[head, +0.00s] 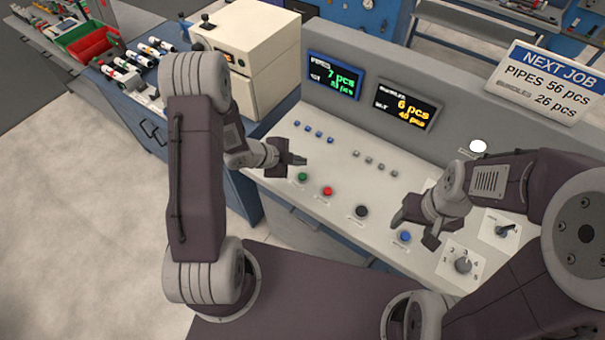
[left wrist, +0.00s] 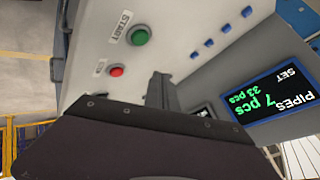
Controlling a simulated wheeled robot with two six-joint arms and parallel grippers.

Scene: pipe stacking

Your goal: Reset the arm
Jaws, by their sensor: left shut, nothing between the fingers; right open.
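My left gripper (head: 299,160) is over the left part of the control panel (head: 340,187), near the green button (head: 303,177). It is shut and holds nothing. In the left wrist view, my left gripper (left wrist: 159,84) points toward the panel, with the green button (left wrist: 139,36) and the red button (left wrist: 116,71) to its left. My right gripper (head: 414,228) is open over the right part of the panel, close to the blue button (head: 404,236). I cannot tell how high either gripper is above the panel.
Two displays, green-lettered (head: 334,77) and yellow-lettered (head: 404,104), stand behind the panel beside a "NEXT JOB" sign (head: 545,82). A rotary knob (head: 463,265) is at the panel's front right. A beige machine (head: 262,50) and a red-green bin (head: 88,45) stand at the left.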

